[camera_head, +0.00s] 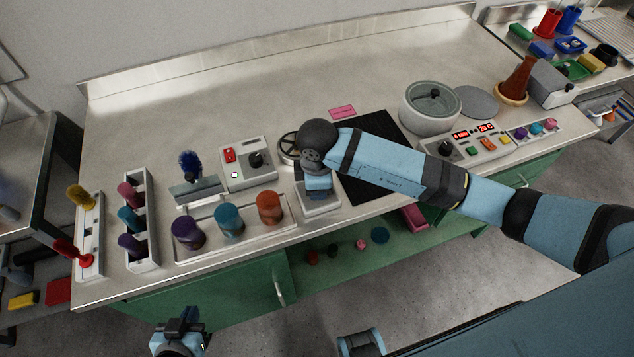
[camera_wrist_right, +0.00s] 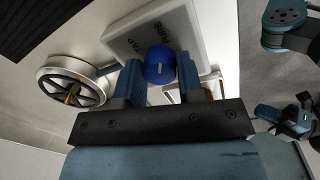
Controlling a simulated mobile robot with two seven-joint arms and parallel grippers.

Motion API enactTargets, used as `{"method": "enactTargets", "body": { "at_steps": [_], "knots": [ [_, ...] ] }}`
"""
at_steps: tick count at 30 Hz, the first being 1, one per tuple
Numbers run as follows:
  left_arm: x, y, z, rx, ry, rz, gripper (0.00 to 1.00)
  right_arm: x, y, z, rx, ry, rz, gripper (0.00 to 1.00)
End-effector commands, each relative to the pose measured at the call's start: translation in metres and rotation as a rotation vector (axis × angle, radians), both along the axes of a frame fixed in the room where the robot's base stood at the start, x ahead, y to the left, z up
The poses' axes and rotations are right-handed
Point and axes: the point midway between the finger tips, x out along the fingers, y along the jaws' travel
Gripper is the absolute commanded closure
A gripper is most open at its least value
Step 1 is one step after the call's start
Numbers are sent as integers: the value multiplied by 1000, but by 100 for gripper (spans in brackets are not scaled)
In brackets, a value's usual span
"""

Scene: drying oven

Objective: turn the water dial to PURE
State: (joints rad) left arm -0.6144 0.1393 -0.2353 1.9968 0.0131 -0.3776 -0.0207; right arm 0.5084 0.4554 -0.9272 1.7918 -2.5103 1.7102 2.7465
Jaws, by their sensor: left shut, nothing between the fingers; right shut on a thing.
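The water dial is a blue round knob (camera_wrist_right: 159,66) with a pale mark, on a light grey box (camera_wrist_right: 128,28) in the right wrist view. Dark lettering on the box beside the knob seems to read PURE and TAP. I cannot tell which word the mark points to. My right gripper (camera_wrist_right: 160,75) is shut on the knob, one finger on each side. In the head view the box (camera_head: 322,208) shows below my right wrist, which hides the knob. My left gripper (camera_head: 182,325) is shut and empty, low in front of the counter.
A wheel (camera_wrist_right: 72,90) lies beside the box. A black mat (camera_head: 378,130) and a grey pot (camera_head: 430,118) are to the right. The counter's back is clear.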

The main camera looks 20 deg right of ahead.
Motion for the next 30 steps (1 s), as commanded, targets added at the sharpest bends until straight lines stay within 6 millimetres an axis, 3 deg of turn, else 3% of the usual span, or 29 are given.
{"method": "enactTargets", "body": {
  "at_steps": [7,8,10,11,22,26,30],
  "knots": [
    [0,0,0,0,1,0,100,2,-1,2,1,-5,-3,90],
    [0,0,0,0,1,0,100,2,-1,2,1,-5,-3,59],
    [0,0,-1,1,2,0,100,2,-1,2,1,-4,-2,43],
    [0,0,-1,1,3,0,100,2,-1,2,1,-4,-2,40],
    [-1,1,-3,2,6,0,100,1,0,8,3,-3,0,40],
    [-1,1,-4,2,6,-1,100,0,1,29,3,-5,1,40],
    [-1,1,-5,2,5,1,100,-2,1,61,3,-6,1,40]
  ]
}}
